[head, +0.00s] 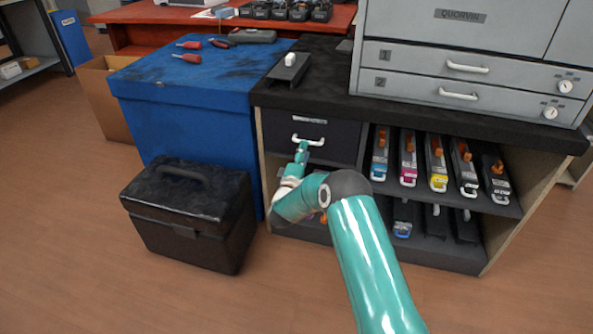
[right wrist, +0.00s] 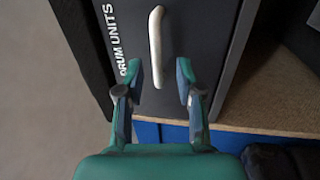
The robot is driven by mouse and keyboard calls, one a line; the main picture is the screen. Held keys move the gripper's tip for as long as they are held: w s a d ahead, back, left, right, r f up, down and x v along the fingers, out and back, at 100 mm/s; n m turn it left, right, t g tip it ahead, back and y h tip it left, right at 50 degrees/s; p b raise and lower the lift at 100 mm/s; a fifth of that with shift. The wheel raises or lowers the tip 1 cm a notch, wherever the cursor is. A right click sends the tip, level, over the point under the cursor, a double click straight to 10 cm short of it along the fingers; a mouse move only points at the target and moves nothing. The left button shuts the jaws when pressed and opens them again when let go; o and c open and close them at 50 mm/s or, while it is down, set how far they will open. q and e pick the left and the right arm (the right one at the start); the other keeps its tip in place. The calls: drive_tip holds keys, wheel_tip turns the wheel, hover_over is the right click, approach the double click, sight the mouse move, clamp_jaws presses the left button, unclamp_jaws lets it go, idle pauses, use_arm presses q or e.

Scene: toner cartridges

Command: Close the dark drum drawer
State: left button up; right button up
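The dark drum drawer (head: 335,137) is in the upper left bay of the low black-topped cabinet in the head view. Its front looks about flush with the cabinet frame. In the right wrist view the dark front (right wrist: 185,70) carries a "DRUM UNITS" label and a pale bar handle (right wrist: 156,45). The handle (head: 308,141) also shows in the head view. My right gripper (head: 303,150) is at the drawer front just below the handle. In the right wrist view its fingers (right wrist: 160,82) are spread apart, with the handle's end between or just beyond their tips. My left gripper is out of view.
A black toolbox (head: 190,215) stands on the floor left of my right arm, before a blue chest (head: 185,115). Shelves right of the drawer hold several toner cartridges (head: 408,155). A grey printer (head: 470,60) stands on the cabinet top. The floor at front right is clear.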

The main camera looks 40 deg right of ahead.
drive_tip(key=v, duration=0.8)
drive_tip(key=shift+a, duration=0.2)
drive_tip(key=s+a+f+n+g+y, duration=0.1)
drive_tip(key=s+a+f+y, duration=0.3)
drive_tip(key=a+f+y, duration=0.45)
drive_tip(key=s+a+f+y, duration=0.3)
drive_tip(key=a+f+y, duration=0.3)
drive_tip(key=a+f, duration=0.6)
drive_tip(key=s+a+f+m+g+y, duration=0.25)
drive_tip(key=s+a+m+g, duration=0.35)
drive_tip(key=s, duration=0.6)
drive_tip(key=s+a+f+m+g+y, duration=0.1)
drive_tip(key=s+a+m+g+y, duration=0.25)
drive_tip(key=s+a, duration=0.6)
wheel_tip(320, 180, up, 35)
drive_tip(key=s+d+p, duration=0.1)
drive_tip(key=p, duration=3.4)
drive_tip(key=shift+s+d, duration=0.2)
drive_tip(key=shift+d, duration=0.2)
